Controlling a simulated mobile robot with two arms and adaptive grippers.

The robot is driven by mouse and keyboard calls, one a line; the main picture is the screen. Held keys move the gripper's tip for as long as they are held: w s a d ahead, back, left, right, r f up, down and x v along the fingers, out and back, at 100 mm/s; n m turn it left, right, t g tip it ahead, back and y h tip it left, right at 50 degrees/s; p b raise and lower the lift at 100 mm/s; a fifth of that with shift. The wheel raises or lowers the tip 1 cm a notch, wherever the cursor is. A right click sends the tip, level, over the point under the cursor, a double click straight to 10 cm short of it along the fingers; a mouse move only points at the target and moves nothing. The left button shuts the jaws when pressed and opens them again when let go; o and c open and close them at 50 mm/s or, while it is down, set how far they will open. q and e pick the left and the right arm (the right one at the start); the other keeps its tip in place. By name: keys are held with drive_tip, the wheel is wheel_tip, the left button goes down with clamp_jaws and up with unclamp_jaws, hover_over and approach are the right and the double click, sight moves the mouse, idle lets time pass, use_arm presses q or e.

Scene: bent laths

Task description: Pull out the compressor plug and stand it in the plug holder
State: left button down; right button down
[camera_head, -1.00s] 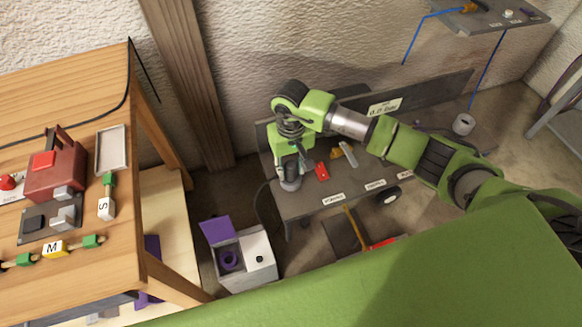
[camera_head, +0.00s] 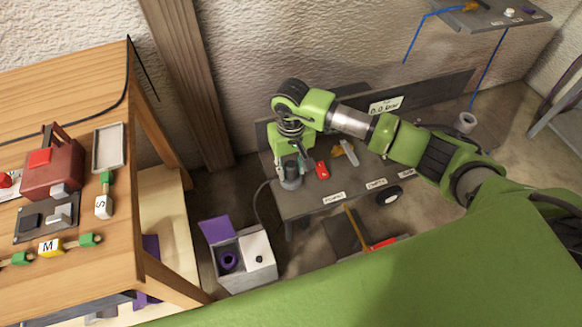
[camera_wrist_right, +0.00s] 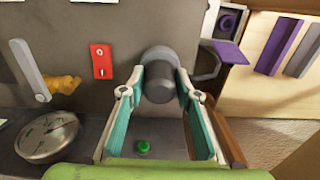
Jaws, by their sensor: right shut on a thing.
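The compressor plug, a dark grey cylinder (camera_head: 291,182), is at the left end of the grey compressor bench (camera_head: 310,204). It also shows in the right wrist view as a round grey body (camera_wrist_right: 158,86) with a wider round part behind it. My right gripper (camera_head: 291,160) points down over it, its teal-padded fingers (camera_wrist_right: 158,98) shut on its sides. A dark cable loops beside it. I cannot tell whether the plug is still seated. A small grey cup-like piece (camera_head: 466,122) stands at the bench's far right; I cannot tell whether it is the plug holder. My left gripper is out of view.
A red switch (camera_head: 322,170), a grey lever (camera_head: 349,153) and a round gauge (camera_wrist_right: 47,136) are close to my right gripper. A white box with purple parts (camera_head: 243,262) stands below left. A wooden table (camera_head: 118,215) fills the left. A wall is behind the bench.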

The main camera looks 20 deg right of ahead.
drive_tip(key=shift+d+f+b, duration=0.15)
drive_tip(key=shift+f+b, duration=0.25)
drive_tip(key=shift+b, duration=0.05)
idle(0.5)
drive_tip(key=c, duration=1)
unclamp_jaws()
drive_tip(key=shift+s, duration=0.1)
